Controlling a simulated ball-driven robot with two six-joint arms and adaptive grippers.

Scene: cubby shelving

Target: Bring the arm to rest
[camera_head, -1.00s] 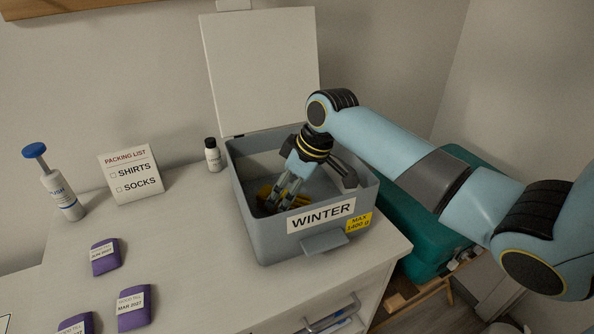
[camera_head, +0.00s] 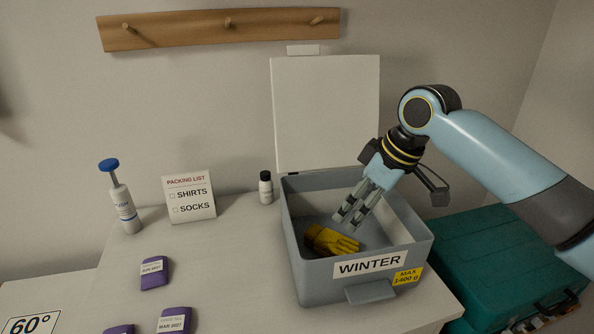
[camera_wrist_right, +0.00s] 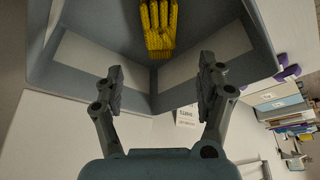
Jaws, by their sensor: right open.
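My right gripper (camera_head: 354,212) is open and empty, tilted down over the grey WINTER box (camera_head: 315,287), with its fingertips near the box opening. In the right wrist view the two fingers (camera_wrist_right: 159,85) are spread apart with nothing between them. A yellow knitted glove (camera_head: 330,240) lies on the box floor, below and left of the fingertips. It also shows in the right wrist view (camera_wrist_right: 158,28), beyond the fingers and apart from them. The box's white lid (camera_head: 326,112) stands open against the wall. My left gripper is not in view.
A packing list card (camera_head: 189,199), a pump bottle (camera_head: 122,203) and a small dark-capped bottle (camera_head: 265,187) stand left of the box. Purple packets (camera_head: 154,272) lie at the front left. A teal case (camera_head: 490,262) is on the right. A peg rail (camera_head: 222,29) hangs above.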

